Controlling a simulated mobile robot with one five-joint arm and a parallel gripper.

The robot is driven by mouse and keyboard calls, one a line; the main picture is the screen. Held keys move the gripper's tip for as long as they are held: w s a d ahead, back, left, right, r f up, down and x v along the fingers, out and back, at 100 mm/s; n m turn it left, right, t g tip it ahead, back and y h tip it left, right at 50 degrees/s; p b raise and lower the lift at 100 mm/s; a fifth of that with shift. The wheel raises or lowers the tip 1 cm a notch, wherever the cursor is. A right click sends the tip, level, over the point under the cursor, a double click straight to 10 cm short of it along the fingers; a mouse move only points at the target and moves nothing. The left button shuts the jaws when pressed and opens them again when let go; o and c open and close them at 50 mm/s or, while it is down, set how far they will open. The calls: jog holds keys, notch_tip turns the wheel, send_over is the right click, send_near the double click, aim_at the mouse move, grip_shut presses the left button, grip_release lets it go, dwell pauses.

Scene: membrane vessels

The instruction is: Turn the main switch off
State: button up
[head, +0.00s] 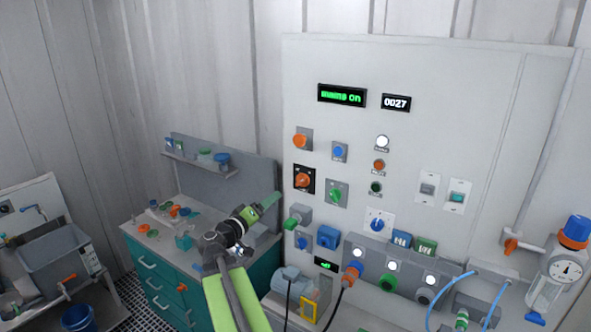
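A grey control panel (450,120) fills the right half of the head view. Its green-lit display (342,95) appears to read "mains on". An orange rotary knob on a black square plate (303,180) sits on the panel's left side and looks like the main switch; its label is too small to read. My gripper (268,201) is in front of the bench's back board, left of and slightly below this knob in the picture, apart from it. Its fingers are too small and seen too obliquely to tell if they are open. I see nothing held in it.
Close to the orange knob are an orange button (301,141), a blue button (339,151) and a green knob (336,194). A green-handled fitting (293,222) protrudes below. A teal bench (165,285) stands left. Cables and a gauge (567,268) are at the right.

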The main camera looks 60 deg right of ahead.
aim_at(299, 181)
jog(key=d, duration=1.7)
jog(key=shift+d+f, duration=0.1)
jog(key=shift+d, duration=0.1)
jog(key=shift+c, duration=0.4)
